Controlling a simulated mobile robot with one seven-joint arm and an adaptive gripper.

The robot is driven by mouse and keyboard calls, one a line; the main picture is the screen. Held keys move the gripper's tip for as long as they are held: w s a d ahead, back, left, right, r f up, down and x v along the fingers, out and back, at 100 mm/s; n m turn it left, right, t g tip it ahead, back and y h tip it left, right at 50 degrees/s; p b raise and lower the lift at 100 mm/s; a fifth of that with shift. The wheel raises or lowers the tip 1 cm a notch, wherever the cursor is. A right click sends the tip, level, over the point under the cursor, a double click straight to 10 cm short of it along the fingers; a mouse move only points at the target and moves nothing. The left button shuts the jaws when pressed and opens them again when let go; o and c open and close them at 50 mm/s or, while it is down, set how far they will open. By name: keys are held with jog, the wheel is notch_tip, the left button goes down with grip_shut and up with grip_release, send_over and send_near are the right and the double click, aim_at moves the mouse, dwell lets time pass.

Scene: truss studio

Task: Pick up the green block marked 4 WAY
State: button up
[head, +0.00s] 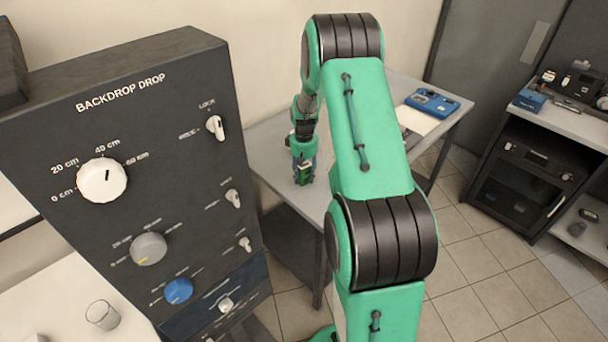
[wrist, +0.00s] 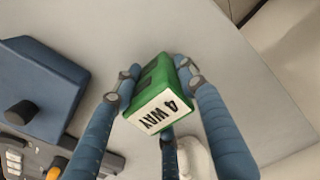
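The green block (wrist: 162,84) shows in the middle of the wrist view, with a white face marked 4 WAY in black turned toward the camera. My gripper (wrist: 156,78) has blue fingers on the left and right sides of the block, with their tips against it. A third finger shows below the label. The fingers are closed on the block. In the head view my gripper (head: 302,170) points down at the grey table, and a small green part of the block (head: 304,181) shows at the fingertips. Whether the block touches the table cannot be told.
In the wrist view, a blue box with a dark knob (wrist: 40,88) lies left of my gripper. In the head view, a dark BACKDROP DROP panel (head: 150,190) stands left of the grey table (head: 262,150). A blue device (head: 432,103) lies at the table's far right.

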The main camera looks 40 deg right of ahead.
aim_at(304, 167)
jog(key=c, duration=0.5)
jog(key=shift+c, duration=0.2)
jog(key=shift+r, duration=0.1)
jog(key=shift+r, duration=0.8)
notch_tip(304, 167, up, 2)
jog(key=shift+r+p, duration=0.15)
jog(key=shift+p, duration=0.45)
jog(key=s+a, duration=0.3)
jog(key=s, duration=0.1)
jog(key=s+a+p, duration=0.1)
jog(key=s+a, duration=0.1)
jog(key=s, duration=0.3)
jog(key=s+a+r, duration=0.1)
jog(key=s+a, duration=0.2)
jog(key=s, duration=0.1)
jog(key=shift+s+a+p, duration=0.2)
jog(key=shift+a+p, duration=0.15)
